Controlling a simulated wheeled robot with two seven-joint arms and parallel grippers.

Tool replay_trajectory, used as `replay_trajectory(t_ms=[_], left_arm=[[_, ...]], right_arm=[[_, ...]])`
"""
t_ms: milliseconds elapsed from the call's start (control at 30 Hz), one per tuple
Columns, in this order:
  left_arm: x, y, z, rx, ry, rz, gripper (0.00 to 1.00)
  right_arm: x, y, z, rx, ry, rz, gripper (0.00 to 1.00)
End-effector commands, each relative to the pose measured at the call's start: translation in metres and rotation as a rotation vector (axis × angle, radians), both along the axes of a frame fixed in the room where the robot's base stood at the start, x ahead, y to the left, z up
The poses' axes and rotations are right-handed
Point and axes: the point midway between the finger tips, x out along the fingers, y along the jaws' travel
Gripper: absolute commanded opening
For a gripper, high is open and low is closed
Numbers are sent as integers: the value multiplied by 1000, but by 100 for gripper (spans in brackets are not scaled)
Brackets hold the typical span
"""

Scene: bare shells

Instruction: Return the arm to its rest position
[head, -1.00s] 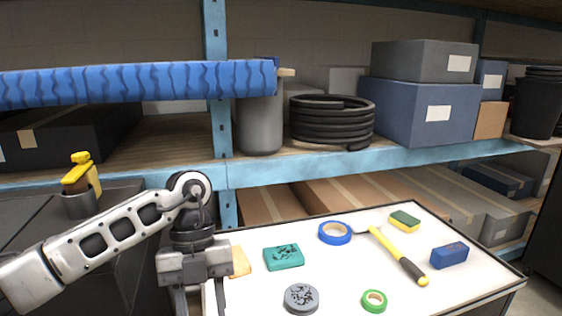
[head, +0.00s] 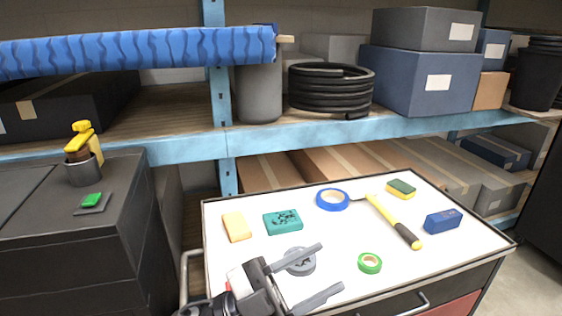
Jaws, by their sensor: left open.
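My left gripper (head: 332,270) is low in the head view, over the near left part of the white-topped cart (head: 440,190). Its two fingers are apart, pointing right, and nothing shows between them. One finger partly covers a round grey disc (head: 299,263) on the cart; I cannot tell whether they touch. The rest of my left arm is mostly below the picture. My right arm and gripper are not in view.
The cart holds a tan sponge (head: 237,227), teal block (head: 283,222), blue tape (head: 333,200), green tape (head: 370,263), hammer (head: 393,220), yellow-green sponge (head: 401,189) and blue block (head: 443,221). A dark cabinet (head: 85,245) stands left; shelving (head: 300,138) runs behind.

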Motion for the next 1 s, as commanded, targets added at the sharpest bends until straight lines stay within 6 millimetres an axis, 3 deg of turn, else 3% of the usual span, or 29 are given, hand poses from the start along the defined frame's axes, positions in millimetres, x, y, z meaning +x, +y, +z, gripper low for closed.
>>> replay_trajectory(t_ms=[133,200,267,400,500,700,1000], left_arm=[[31,61,-50,-131,407,415,42],[31,94,-93,-125,616,588,42],[21,118,-130,-94,784,701,42],[-20,157,-200,11,1104,858,42],[-51,171,-231,80,1260,905,42],[-80,181,-255,147,1391,927,42],[-81,181,-256,150,1395,927,42]], right_arm=[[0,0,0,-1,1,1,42],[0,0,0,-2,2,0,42],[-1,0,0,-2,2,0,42],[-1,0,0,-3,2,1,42],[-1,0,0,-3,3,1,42],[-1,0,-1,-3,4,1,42],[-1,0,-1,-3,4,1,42]])
